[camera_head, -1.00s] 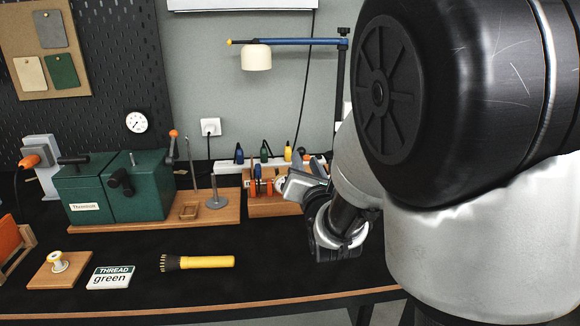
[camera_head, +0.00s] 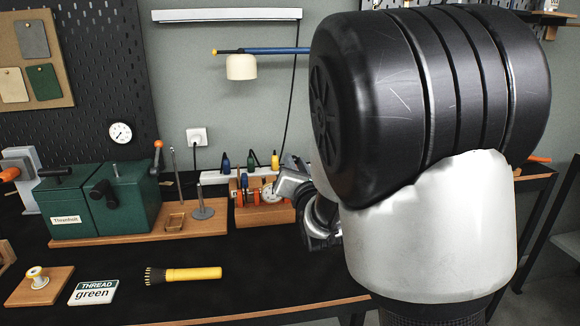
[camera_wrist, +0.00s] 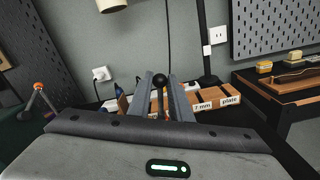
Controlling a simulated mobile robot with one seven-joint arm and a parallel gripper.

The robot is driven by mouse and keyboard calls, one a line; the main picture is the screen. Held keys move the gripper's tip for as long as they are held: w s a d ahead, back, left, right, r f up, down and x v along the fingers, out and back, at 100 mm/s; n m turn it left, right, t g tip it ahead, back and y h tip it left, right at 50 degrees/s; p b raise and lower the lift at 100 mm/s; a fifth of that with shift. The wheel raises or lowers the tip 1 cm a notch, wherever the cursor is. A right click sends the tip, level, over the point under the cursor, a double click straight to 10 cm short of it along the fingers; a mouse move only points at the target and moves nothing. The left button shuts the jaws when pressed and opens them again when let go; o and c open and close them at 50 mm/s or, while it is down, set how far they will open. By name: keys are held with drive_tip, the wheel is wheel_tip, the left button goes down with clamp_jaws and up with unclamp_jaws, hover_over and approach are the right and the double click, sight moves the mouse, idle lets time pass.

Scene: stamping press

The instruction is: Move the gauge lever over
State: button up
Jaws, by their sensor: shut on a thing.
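The gauge lever shows in the wrist view as a dark stem with a black ball knob (camera_wrist: 159,79). My gripper (camera_wrist: 161,84) has its two grey fingers on either side of the stem, shut on the lever, with the knob at fingertip height. In the head view my gripper (camera_head: 290,183) is at the right of the gauge; its fingertips and the lever are not clear there.
A green machine (camera_head: 100,200) stands left on a wooden board with a thin grey stand (camera_head: 202,208). A yellow-handled brush (camera_head: 190,274) and a "THREAD green" card (camera_head: 93,291) lie in front. In the wrist view, labelled wooden bins (camera_wrist: 205,101) stand just behind the fingers.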

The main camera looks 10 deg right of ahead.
drive_tip(key=shift+d+f, duration=0.1)
drive_tip(key=shift+d, duration=0.25)
drive_tip(key=shift+c, duration=0.2)
drive_tip(key=shift+d+f+b, duration=0.25)
drive_tip(key=shift+d+b, duration=0.15)
drive_tip(key=shift+d, duration=0.1)
drive_tip(key=shift+d+f+b, duration=0.25)
drive_tip(key=shift+d+b, duration=0.1)
drive_tip(key=shift+d, duration=0.1)
